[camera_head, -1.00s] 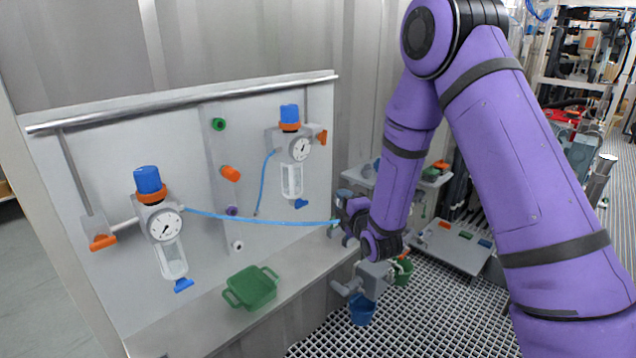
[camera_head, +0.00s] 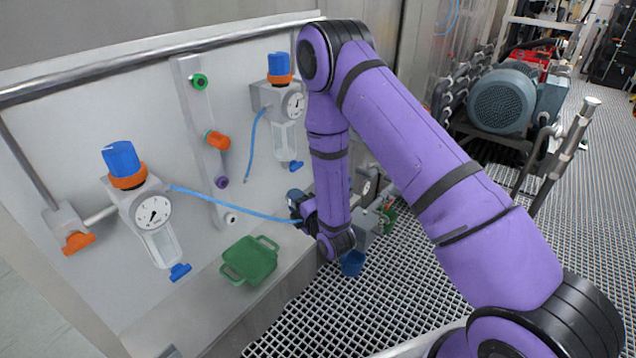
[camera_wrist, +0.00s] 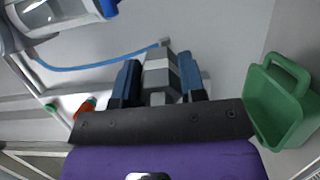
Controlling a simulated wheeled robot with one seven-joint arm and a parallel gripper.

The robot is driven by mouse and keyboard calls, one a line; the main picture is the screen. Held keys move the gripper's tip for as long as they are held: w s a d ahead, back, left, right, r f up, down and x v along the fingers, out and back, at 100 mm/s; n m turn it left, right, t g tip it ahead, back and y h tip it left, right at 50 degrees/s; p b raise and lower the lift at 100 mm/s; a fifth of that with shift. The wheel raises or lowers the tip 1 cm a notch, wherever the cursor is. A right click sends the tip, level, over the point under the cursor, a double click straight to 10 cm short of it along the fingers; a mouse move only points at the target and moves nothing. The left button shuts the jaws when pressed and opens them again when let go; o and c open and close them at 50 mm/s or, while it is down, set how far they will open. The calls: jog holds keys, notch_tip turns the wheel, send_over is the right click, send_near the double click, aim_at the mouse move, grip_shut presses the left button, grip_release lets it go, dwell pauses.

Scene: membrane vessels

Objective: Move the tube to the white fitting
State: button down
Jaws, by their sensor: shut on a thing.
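The blue tube (camera_head: 235,207) runs from the left regulator (camera_head: 140,205) across the panel to my gripper (camera_head: 303,210). My gripper is shut on its free end, right of the manifold strip; the arm partly hides the fingers. In the wrist view the tube (camera_wrist: 100,64) curves in from the upper left to between the blue fingers (camera_wrist: 160,80). The white fitting (camera_head: 231,218) is the lowest on the strip, below the purple fitting (camera_head: 222,182), with its mouth facing out. My gripper is apart from it, to its right. I cannot clearly make it out in the wrist view.
Orange (camera_head: 217,140) and green (camera_head: 199,81) fittings sit higher on the strip. A second regulator (camera_head: 285,100) with its own hanging blue tube (camera_head: 252,145) is to the right. A green basket (camera_head: 250,260) stands on the ledge below the white fitting.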

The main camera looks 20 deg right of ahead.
aim_at(233, 220)
jog(key=s+a+f+n+g+y, duration=0.1)
jog(key=s+a+f+y, duration=0.1)
jog(key=a, duration=0.4)
jog(key=s+a+f+n+g+y, duration=0.1)
jog(key=s+a+f+n+y, duration=0.1)
jog(key=a, duration=0.4)
jog(key=shift+s+a+f, duration=0.25)
jog(key=shift+s, duration=0.3)
jog(key=shift+w, duration=0.1)
jog(key=shift+x, duration=2.75)
jog(key=shift+w+a, duration=0.45)
jog(key=c, duration=0.6)
grip_release()
jog(key=v, duration=1.1)
jog(key=shift+w+d, duration=0.15)
jog(key=shift+w, duration=0.1)
